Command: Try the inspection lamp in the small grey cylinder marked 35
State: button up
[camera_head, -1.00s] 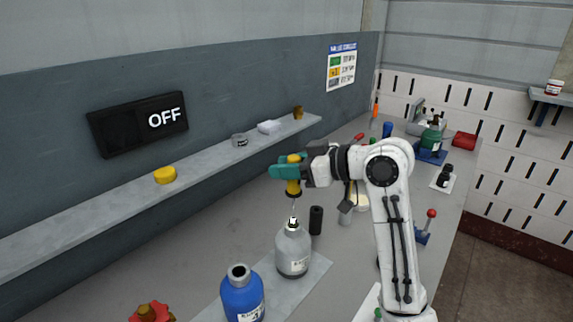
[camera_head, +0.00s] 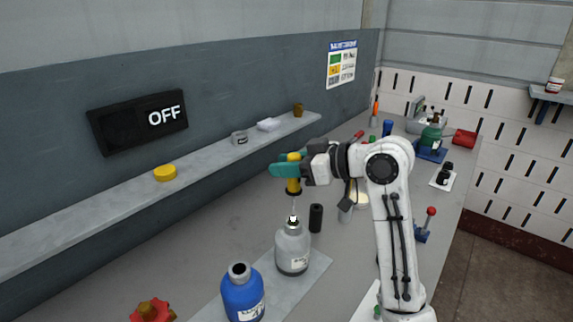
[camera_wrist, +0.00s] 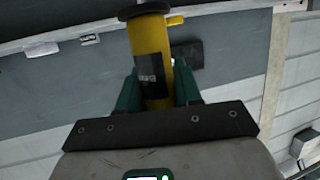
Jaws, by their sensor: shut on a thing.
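My gripper (camera_head: 291,170), with teal fingers, is shut on a yellow inspection lamp (camera_head: 293,186) with a black collar. A thin light stem hangs from the lamp down to the mouth of a small grey cylinder (camera_head: 292,250). I cannot tell how far its tip is inside the neck. The cylinder stands upright on a grey mat (camera_head: 318,262); its label is too small to read surely. In the wrist view the lamp's yellow body (camera_wrist: 150,55) sits between the green fingers (camera_wrist: 158,90); the stem is hidden there.
A blue cylinder (camera_head: 242,295) stands in front of the grey one, and a black cylinder (camera_head: 316,218) stands close behind it. A red valve wheel (camera_head: 152,312) is at the lower left. A wall sign (camera_head: 140,120) reads OFF above a shelf (camera_head: 100,212) with small items.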

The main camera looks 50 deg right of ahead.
aim_at(287, 188)
jog(key=shift+f+b, duration=1.95)
jog(key=shift+f, duration=0.8)
jog(key=shift+r, duration=0.2)
